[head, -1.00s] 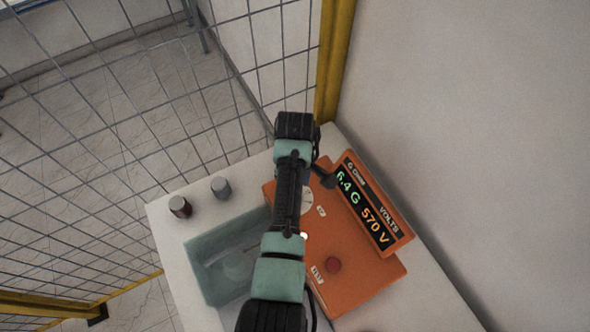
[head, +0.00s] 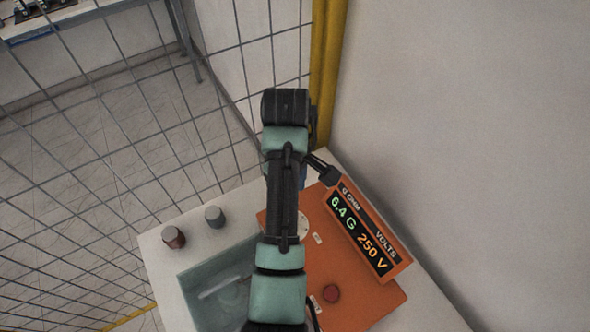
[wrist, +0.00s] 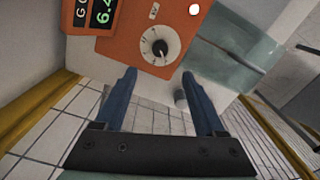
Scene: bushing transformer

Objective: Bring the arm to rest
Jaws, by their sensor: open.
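My arm (head: 283,195) reaches up across the middle of the head view, above the bench. In the wrist view my gripper (wrist: 160,82) shows two blue fingers set well apart, with nothing between them. The fingertips are close to the lower edge of the orange tester and its black dial (wrist: 159,47). I cannot tell the height between them. In the head view the gripper's fingers are mostly hidden behind the arm.
Left are a clear tank (head: 200,293), a brown cap (head: 173,237) and a grey cap (head: 214,216). A wire fence (head: 100,130) and a white wall (head: 470,130) flank the bench.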

